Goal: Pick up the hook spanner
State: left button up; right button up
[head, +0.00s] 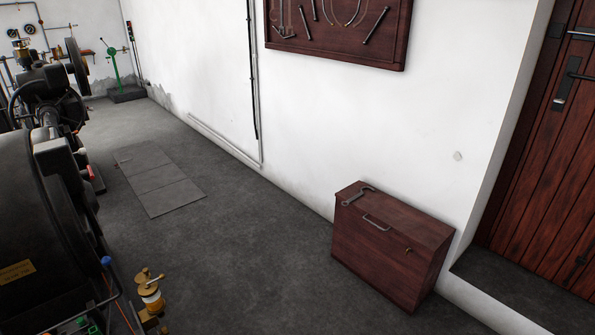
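A grey metal tool with a curved, hooked end, which looks like the hook spanner (357,195), lies on top of a dark red wooden box (385,262), near the top's left end. The box stands on the floor against the white wall, right of the middle of the head view. The spanner is small here, so its fine shape is hard to make out. Neither of my grippers is in view.
A tool board (338,50) with several tools hangs on the wall above. A wooden door (545,160) is at right. Dark machinery (35,220) fills the left side. Floor plates (158,180) lie left of centre. The grey floor (240,240) before the box is clear.

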aim_at(362, 192)
jog(key=i+j+z, duration=0.75)
jog(key=i, duration=0.5)
